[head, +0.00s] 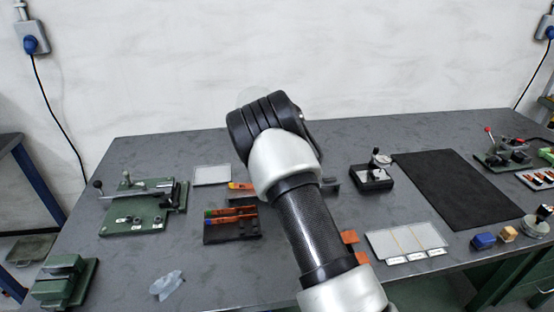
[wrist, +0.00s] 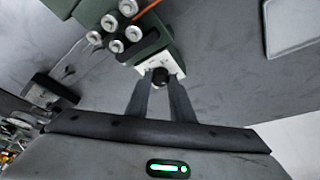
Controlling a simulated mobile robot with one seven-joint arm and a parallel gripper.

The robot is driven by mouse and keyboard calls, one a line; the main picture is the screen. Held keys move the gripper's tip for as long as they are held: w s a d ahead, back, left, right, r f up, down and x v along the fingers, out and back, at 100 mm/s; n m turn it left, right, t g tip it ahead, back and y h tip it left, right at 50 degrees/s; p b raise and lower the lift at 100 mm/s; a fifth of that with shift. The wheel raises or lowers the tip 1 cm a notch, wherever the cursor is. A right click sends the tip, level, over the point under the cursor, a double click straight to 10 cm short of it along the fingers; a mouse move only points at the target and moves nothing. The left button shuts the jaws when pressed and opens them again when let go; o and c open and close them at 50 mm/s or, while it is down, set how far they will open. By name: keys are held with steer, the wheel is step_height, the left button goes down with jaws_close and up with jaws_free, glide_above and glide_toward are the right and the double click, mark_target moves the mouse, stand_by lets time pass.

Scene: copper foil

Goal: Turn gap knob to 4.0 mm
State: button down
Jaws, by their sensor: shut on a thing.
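In the wrist view, the gap knob (wrist: 160,76) is a small dark round knob on a white plate (wrist: 148,66). The plate sits at the end of a green device (wrist: 158,22) with several silver round parts (wrist: 110,24) and an orange strip. My gripper (wrist: 161,82) is shut on the knob, with one finger on each side of it. Any scale marks or pointer are too small to read. In the head view, my arm hides the gripper and the knob.
In the head view, a green fixture with a lever (head: 125,222) and a green vise (head: 62,285) are at left. A black gauge block (head: 372,178), a black mat (head: 455,195) and a pale panel (head: 405,240) are at right. Bare table lies between the left fixture and the dark tray (head: 232,232).

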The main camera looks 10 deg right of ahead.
steer(key=shift+m, duration=0.3)
steer(key=c, duration=1.5)
jaws_free()
steer(key=shift+c, duration=0.2)
steer(key=shift+r, duration=0.1)
steer(key=p+v, duration=0.1)
steer(key=v, duration=1.6)
steer(key=shift+a, duration=0.2)
steer(key=shift+w+r, duration=0.1)
